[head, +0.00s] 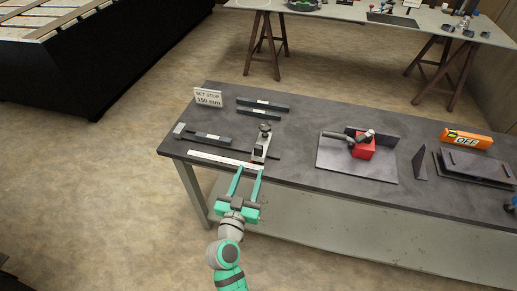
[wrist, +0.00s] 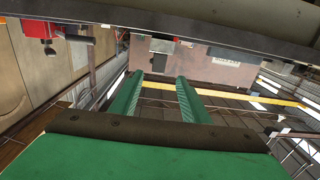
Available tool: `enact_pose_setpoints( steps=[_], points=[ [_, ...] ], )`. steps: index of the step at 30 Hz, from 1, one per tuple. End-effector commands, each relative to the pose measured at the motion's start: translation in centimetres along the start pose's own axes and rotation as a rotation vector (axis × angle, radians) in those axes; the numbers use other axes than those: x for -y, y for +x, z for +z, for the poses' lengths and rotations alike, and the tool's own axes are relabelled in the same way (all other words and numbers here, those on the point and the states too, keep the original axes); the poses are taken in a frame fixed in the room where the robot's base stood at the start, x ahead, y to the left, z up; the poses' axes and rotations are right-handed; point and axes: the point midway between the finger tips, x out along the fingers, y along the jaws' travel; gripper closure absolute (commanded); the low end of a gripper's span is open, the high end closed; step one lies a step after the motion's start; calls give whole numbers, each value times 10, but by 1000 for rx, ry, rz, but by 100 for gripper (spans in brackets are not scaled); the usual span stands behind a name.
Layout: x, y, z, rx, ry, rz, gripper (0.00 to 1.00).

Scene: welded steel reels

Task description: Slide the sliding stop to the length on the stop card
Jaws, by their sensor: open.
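The sliding stop (head: 262,141) is a pale upright block with a dark knob on top. It stands on a dark rail near the right end of a white scale strip (head: 222,159) at the bench's front left. The stop card (head: 208,97) stands at the back left and reads "SET STOP 150 mm". My gripper (head: 248,172) is green, open and empty, at the bench's front edge just in front of the stop and apart from it. In the wrist view the two green fingers (wrist: 158,85) are spread with nothing between them; the stop cannot be made out there.
A dark bar (head: 212,138) lies left of the stop along the rail. Two labelled dark bars (head: 264,104) lie behind. A plate with a red block (head: 363,152) sits to the right, then an orange "OFF" tool (head: 466,139). The bench between stop and plate is clear.

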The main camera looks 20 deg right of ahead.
Motion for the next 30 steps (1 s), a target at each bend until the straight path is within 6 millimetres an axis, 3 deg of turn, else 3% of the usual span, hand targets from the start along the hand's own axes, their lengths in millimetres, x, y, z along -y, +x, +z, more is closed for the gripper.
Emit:
enact_pose_setpoints(
  steps=[8, 21, 30],
  points=[
    [-1, 23, -7, -11, 10, 19, 58],
    [-2, 96, -7, -10, 10, 19, 58],
    [-3, 113, -7, -9, 10, 17, 58]
  ],
)
